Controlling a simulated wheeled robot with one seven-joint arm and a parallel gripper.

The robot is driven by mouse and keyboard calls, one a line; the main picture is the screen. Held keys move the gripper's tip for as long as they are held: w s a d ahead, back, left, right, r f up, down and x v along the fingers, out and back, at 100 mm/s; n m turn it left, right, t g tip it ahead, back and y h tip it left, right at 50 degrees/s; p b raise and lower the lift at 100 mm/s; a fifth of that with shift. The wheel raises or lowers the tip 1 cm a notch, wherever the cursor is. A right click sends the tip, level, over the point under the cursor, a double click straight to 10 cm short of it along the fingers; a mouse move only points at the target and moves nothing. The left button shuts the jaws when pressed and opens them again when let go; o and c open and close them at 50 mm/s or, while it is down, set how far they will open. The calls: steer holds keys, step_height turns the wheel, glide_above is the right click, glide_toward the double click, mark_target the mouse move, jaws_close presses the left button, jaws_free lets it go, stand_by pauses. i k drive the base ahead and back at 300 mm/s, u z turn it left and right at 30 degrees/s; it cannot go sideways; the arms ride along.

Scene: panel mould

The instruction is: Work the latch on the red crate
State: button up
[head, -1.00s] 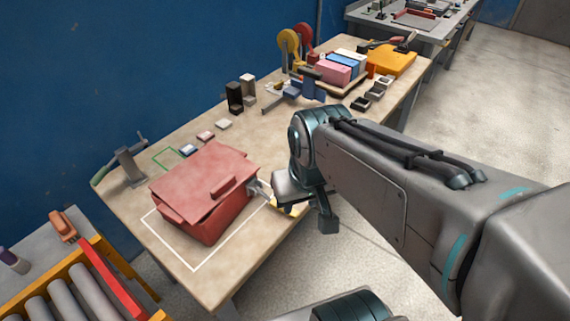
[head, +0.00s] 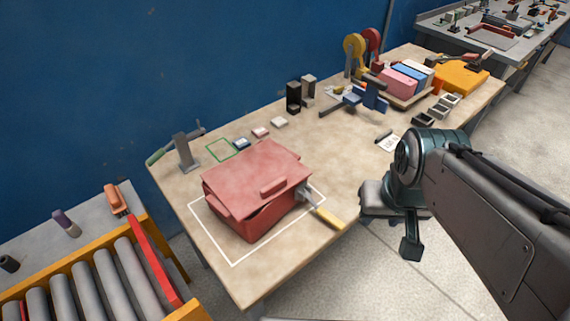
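The red crate (head: 250,217) stands inside a white outline on the near left of the bench. Its red lid (head: 255,170) is on top, with a dark gap under its front edge. The latch (head: 305,192) is a grey metal piece on the crate's right side. A yellow handle (head: 329,217) points from it down and right, over the bench edge. My gripper (head: 383,205) is to the right of the handle, apart from it, at the bench's front edge. Its fingertips are not clearly seen, so I cannot tell if it is open.
A grey clamp-like stand (head: 186,150) is behind the crate at left. Black blocks (head: 294,97), tape reels (head: 354,45) and a tray of coloured boxes (head: 397,85) stand farther back. A roller conveyor (head: 100,270) is at lower left. The bench right of the crate is mostly clear.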

mark_target(333, 220)
steer(key=z, duration=0.35)
steer(key=k, duration=1.55)
steer(key=z, duration=0.3)
steer(key=i, duration=1.15)
steer(key=u, duration=0.9)
